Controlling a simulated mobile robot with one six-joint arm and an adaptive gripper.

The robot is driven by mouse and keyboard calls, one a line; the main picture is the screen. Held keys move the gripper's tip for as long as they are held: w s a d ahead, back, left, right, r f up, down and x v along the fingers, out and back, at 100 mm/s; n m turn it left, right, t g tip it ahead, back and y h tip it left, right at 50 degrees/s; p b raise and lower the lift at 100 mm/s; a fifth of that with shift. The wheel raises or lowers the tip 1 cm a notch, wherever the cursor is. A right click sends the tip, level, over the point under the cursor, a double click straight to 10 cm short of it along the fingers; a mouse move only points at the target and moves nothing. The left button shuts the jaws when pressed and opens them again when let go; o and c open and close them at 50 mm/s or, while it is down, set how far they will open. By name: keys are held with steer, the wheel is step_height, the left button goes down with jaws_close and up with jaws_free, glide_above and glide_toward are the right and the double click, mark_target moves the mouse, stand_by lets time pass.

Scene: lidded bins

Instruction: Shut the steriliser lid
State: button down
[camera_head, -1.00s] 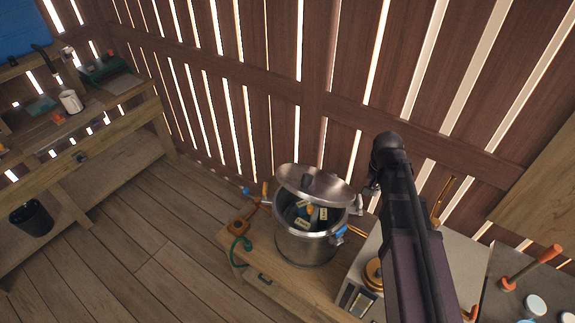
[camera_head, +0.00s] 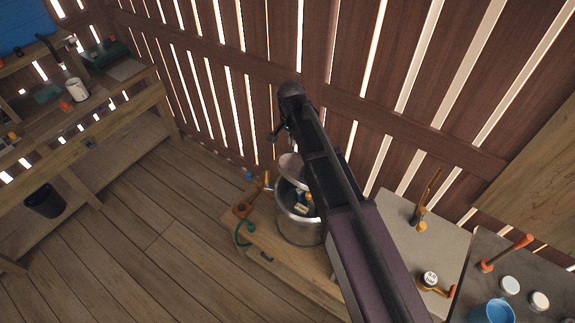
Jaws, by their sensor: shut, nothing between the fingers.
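The steriliser (camera_head: 298,232) is a round metal pot on the low wooden bench, partly hidden behind my arm. Its metal lid (camera_head: 289,168) stands tilted open at the back of the rim, its right part covered by my arm. Several small pale-labelled items (camera_head: 301,205) show inside the pot. My gripper (camera_head: 276,139) hangs from the end of my arm, just above and left of the lid in the picture. It is small and dark here; it is shut and empty. I cannot tell whether it touches the lid.
The wooden bench (camera_head: 285,262) has a green hose (camera_head: 242,234) at its left end. A grey worktop (camera_head: 425,245) with a labelled jar (camera_head: 429,279) stands to the right, beside a blue cup (camera_head: 492,312). A slatted wall rises close behind. Open floor lies left.

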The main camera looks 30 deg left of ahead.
steer(key=shift+f, duration=0.2)
steer(key=b, duration=1)
glide_above(290, 174)
steer(key=w, duration=0.2)
step_height(290, 174, down, 10)
steer(key=shift+s+a+f+b, duration=0.1)
steer(key=shift+s+f+b, duration=0.4)
steer(key=shift+f+b, duration=0.35)
steer(key=shift+s+f+b, duration=0.5)
steer(key=shift+f+b, duration=0.2)
steer(key=shift+b, duration=0.2)
